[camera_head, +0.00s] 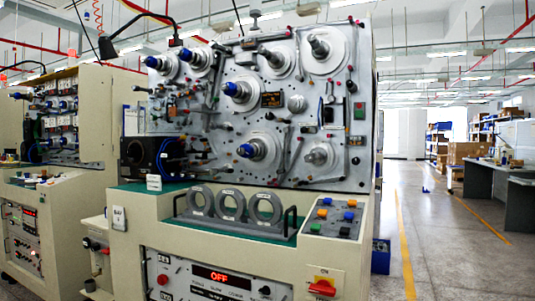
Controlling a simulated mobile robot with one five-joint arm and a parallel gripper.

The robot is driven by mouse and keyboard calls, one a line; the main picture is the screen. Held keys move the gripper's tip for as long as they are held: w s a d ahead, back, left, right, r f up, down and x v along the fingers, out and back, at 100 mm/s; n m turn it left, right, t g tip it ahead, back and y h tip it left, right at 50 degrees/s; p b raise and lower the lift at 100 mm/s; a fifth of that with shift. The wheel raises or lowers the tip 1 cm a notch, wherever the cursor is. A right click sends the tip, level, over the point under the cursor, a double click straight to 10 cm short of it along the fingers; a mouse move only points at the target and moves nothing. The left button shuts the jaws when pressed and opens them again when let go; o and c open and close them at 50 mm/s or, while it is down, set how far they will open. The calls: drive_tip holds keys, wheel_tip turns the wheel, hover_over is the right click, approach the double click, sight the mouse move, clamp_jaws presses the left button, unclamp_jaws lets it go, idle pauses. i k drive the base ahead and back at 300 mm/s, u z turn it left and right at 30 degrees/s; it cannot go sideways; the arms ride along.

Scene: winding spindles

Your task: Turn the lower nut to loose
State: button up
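A winding machine stands in the middle with a grey upright panel (340,95) carrying several spindles. The lower spindle with a blue nut (246,151) sits on a pale round disc near the panel's bottom. A second blue nut (234,89) is on a spindle above it. A grey-ended spindle (317,157) is at the lower right of the panel, at about the same height as the lower blue nut. Whether any nut is tight or loose cannot be told at this size. My gripper is not in view.
A green-topped ledge (160,196) juts out below the panel, holding a rack of three grey rings (231,205) and a button box (334,217). A similar machine (60,130) stands at left.

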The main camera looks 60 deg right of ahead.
sight(249, 149)
drive_tip(key=z, duration=0.35)
drive_tip(key=i, duration=1)
